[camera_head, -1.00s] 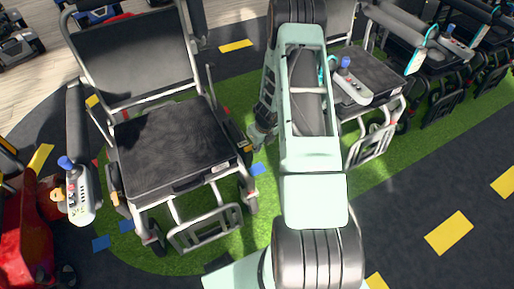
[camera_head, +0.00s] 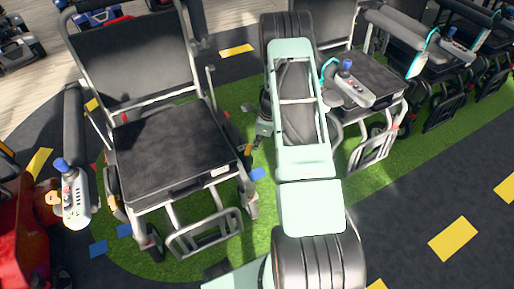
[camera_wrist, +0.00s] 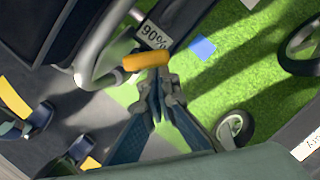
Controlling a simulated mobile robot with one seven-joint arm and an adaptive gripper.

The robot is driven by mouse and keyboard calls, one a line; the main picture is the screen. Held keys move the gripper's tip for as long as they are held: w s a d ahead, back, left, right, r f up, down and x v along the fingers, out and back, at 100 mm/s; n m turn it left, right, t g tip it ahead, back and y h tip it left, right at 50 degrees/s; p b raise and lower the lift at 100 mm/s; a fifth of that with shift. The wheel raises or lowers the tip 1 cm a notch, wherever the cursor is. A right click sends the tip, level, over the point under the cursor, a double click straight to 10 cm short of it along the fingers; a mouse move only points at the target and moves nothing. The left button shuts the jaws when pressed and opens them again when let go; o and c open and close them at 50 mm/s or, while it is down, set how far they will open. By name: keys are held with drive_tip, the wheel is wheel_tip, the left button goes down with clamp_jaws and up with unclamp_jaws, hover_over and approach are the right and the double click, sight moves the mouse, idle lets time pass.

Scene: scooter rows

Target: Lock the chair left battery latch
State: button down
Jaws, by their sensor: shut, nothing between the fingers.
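The wheelchair (camera_head: 172,150) with a black seat and grey frame stands left of my arm in the head view. Its side frame shows in the wrist view with a "90%" label (camera_wrist: 153,36) on a dark part. A yellow-orange latch handle (camera_wrist: 146,61) lies sideways just below that label. My gripper (camera_wrist: 157,76) is shut and empty, with its tips at the lower edge of the latch handle; whether they touch cannot be told. In the head view my gripper (camera_head: 262,128) is beside the wheelchair's right-hand side, partly hidden by my arm.
More wheelchairs (camera_head: 375,85) stand to the right of my arm. A white joystick controller (camera_head: 74,195) sits on the left armrest, near a red object (camera_head: 22,235). Green turf (camera_head: 270,190) and dark floor with yellow marks lie below. A caster wheel (camera_wrist: 233,130) is right of my fingers.

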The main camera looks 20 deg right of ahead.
drive_tip(key=n, duration=0.1)
drive_tip(key=w+n+b, duration=0.1)
drive_tip(key=n+g, duration=0.1)
drive_tip(key=n, duration=0.1)
drive_tip(key=shift+w+a, duration=0.2)
drive_tip(key=shift+a, duration=0.2)
drive_tip(key=shift+s+a, duration=0.1)
drive_tip(key=shift+s, duration=0.05)
drive_tip(key=shift+s+a, duration=0.45)
